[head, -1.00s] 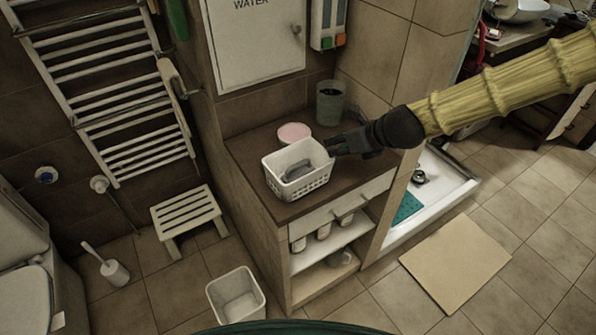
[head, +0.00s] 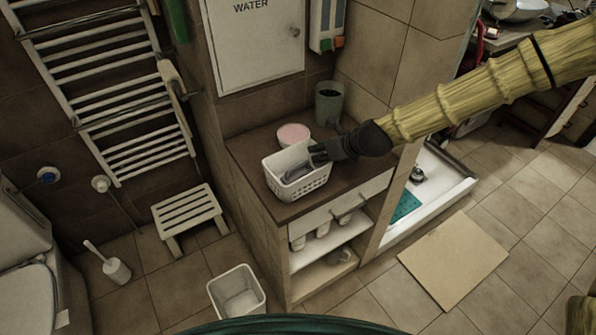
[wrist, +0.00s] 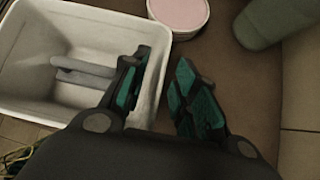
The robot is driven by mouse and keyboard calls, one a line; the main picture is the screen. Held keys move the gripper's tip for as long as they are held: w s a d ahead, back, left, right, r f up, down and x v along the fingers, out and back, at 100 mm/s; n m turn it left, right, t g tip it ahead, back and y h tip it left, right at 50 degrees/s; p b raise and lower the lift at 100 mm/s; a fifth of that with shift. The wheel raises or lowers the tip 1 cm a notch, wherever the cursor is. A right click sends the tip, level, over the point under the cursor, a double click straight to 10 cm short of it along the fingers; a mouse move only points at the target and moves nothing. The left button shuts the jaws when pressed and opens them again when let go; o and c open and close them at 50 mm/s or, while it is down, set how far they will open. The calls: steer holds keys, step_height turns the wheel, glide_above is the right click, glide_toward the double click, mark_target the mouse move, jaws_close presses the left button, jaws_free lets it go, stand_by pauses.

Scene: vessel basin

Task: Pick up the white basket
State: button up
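The white basket (head: 297,180) stands upright on the brown cabinet top, with slotted sides and a grey object (head: 298,172) inside. It also shows in the wrist view (wrist: 50,109), where the grey object (wrist: 85,72) lies within it. My gripper (head: 318,153) is at the basket's right side. In the wrist view my gripper (wrist: 160,90) is open, with one teal-padded finger over the inside of the basket and the other outside.
A round pink-topped container (head: 293,133) stands behind the basket. A grey-green cup (head: 329,103) stands at the back right of the cabinet top (head: 254,161). A white bin (head: 237,293) and a slatted stool (head: 188,215) are on the floor.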

steer(key=shift+w+a+f, duration=0.15)
steer(key=shift+a+f, duration=0.05)
steer(key=shift+f, duration=0.05)
jaws_close()
steer(key=shift+r, duration=0.1)
